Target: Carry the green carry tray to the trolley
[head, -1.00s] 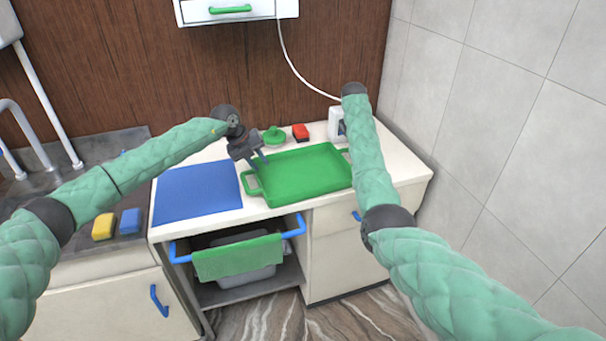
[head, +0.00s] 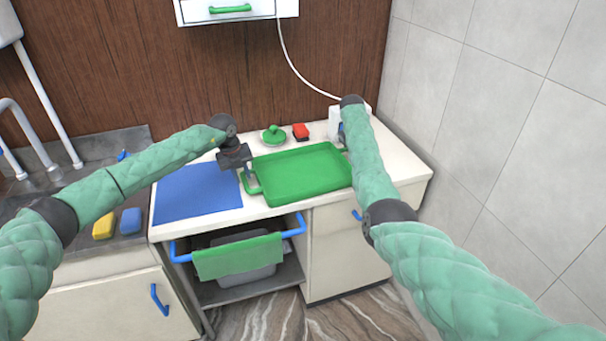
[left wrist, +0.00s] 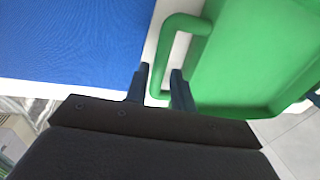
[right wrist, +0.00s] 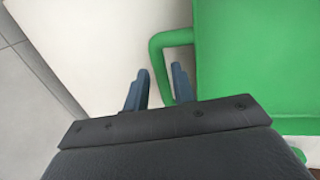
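The green carry tray (head: 305,174) lies flat on the white counter, with a loop handle at each end. My left gripper (head: 248,180) is at the tray's left handle. In the left wrist view, its fingers (left wrist: 160,75) stand apart with the bar of the green handle (left wrist: 168,50) between them. My right gripper is mostly hidden behind its own arm in the head view, at the tray's right end. In the right wrist view its fingers (right wrist: 158,82) are apart, with the other handle (right wrist: 160,55) between them, closer to the right finger. The trolley cannot be made out.
A blue mat (head: 197,192) lies left of the tray. A green lidded item (head: 274,136), a red block (head: 300,132) and a white object (head: 334,124) stand behind it. A green cloth (head: 238,257) hangs on a blue rail below. A tiled wall (head: 500,130) bounds the right.

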